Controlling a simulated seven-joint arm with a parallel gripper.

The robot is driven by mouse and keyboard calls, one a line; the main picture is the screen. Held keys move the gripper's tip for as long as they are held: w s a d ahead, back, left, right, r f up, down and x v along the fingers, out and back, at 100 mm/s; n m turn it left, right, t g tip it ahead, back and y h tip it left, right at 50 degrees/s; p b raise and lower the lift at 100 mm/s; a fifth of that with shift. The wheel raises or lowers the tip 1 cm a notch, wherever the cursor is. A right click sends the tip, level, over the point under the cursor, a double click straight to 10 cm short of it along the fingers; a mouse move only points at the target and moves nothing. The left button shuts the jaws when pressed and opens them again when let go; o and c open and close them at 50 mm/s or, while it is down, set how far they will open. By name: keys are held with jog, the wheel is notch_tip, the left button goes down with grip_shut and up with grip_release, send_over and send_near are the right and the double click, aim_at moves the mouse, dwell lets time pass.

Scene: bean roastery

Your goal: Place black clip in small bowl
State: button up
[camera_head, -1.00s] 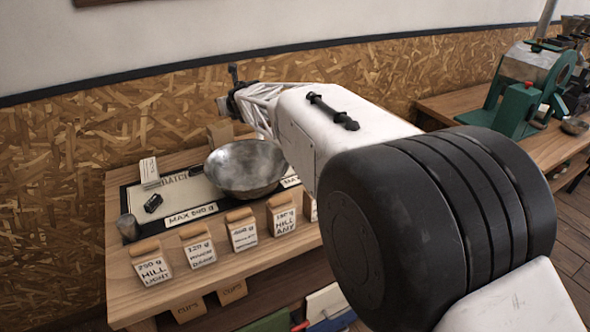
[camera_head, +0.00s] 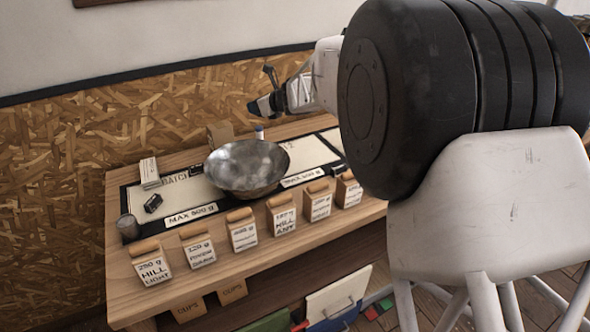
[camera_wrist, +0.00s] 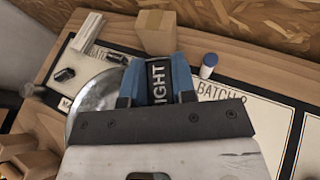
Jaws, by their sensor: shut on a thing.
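My gripper (camera_head: 263,106) is raised above the back of the bench, behind and slightly right of the metal bowl. In the wrist view its blue fingers (camera_wrist: 158,82) are shut on a black piece (camera_wrist: 159,80) with white letters reading "IGHT". I cannot tell whether this piece is a clip. A small black clip-like thing (camera_head: 153,203) lies on the left mat, apart from my gripper; it also shows in the wrist view (camera_wrist: 65,75). The metal bowl (camera_head: 247,168) stands upright across the mats, its inside partly visible. No other bowl is clear on this bench.
A row of labelled bags (camera_head: 242,231) lines the bench front. A metal cup (camera_head: 128,228) stands at left, a white block (camera_head: 149,171) behind it. A cardboard box (camera_wrist: 157,33) and a blue-capped tube (camera_wrist: 208,66) stand at the back. The right mat (camera_wrist: 245,105) has bare room.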

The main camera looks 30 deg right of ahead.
jog(key=s+d+r+n+g+y, duration=0.25)
jog(key=s+d, duration=0.25)
jog(key=d, duration=0.3)
jog(key=n+y, duration=0.1)
send_over(293, 168)
jog(key=shift+f, duration=2.75)
notch_tip(293, 168, down, 14)
jog(key=shift+f, duration=0.1)
jog(key=shift+f, duration=1.9)
jog(key=shift+f, duration=0.1)
